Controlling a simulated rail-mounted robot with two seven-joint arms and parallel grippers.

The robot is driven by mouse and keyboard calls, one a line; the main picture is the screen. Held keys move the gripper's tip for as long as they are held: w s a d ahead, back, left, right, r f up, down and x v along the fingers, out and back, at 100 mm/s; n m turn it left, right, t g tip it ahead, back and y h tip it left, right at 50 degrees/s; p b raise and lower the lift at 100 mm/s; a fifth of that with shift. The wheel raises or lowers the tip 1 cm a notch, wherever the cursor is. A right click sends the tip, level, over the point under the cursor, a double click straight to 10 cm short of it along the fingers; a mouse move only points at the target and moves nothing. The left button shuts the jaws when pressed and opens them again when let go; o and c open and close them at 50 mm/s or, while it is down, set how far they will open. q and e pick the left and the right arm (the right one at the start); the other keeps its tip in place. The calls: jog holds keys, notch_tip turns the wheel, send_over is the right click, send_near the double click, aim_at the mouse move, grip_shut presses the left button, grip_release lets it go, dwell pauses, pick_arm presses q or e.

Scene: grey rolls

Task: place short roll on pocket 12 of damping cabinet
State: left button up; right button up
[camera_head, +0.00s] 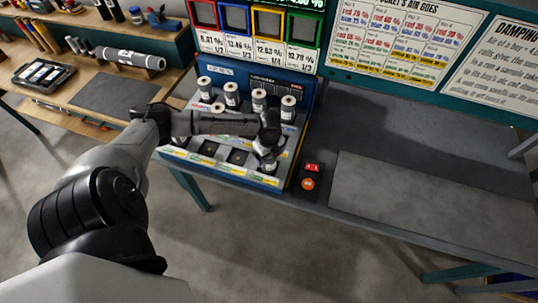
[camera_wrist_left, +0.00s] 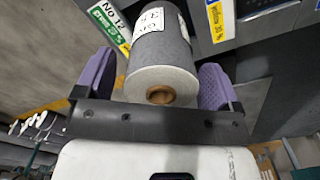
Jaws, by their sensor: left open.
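A short grey roll (camera_wrist_left: 162,55) with a white label and a brown core stands between the two purple fingers of my left gripper (camera_wrist_left: 157,75) in the left wrist view. The fingers are open, one on each side of it. A green "No 12" label (camera_wrist_left: 108,18) shows beside the roll. In the head view my left gripper (camera_head: 268,143) is over the front right of the damping cabinet (camera_head: 228,175), with the roll (camera_head: 264,165) below it. The roll's lower end and its seat in the pocket are hidden. My right gripper is not in view.
Several short rolls (camera_head: 258,99) stand in the cabinet's back row. Dark empty pockets (camera_head: 237,157) show at the front. A red button box (camera_head: 310,178) sits right of the cabinet, before a clear grey mat (camera_head: 420,205). A long roll (camera_head: 130,58) lies on the left bench.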

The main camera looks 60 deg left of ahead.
pick_arm(q)
notch_tip(320, 180, up, 10)
jog(key=shift+p, duration=0.3)
jog(key=shift+r, duration=0.35)
jog(key=shift+d+r, duration=0.1)
jog(key=shift+d, duration=0.05)
jog(key=s+d+f+n+t+h, duration=0.15)
jog(key=s+d+f, duration=0.25)
jog(key=d, duration=0.5)
jog(key=s+d+f+n, duration=0.25)
jog(key=d+f, duration=0.25)
jog(key=d, duration=0.3)
jog(key=s+d+r+n+t, duration=0.1)
jog(key=s+d+n, duration=0.2)
jog(key=s+n, duration=0.2)
jog(key=s+d+r+n+t+y, duration=0.1)
jog(key=s+d+n, duration=0.2)
jog(key=s+n, duration=0.2)
jog(key=shift+s+d+r+n, duration=0.15)
jog(key=shift+s+d+n, duration=0.2)
jog(key=shift+s, duration=0.45)
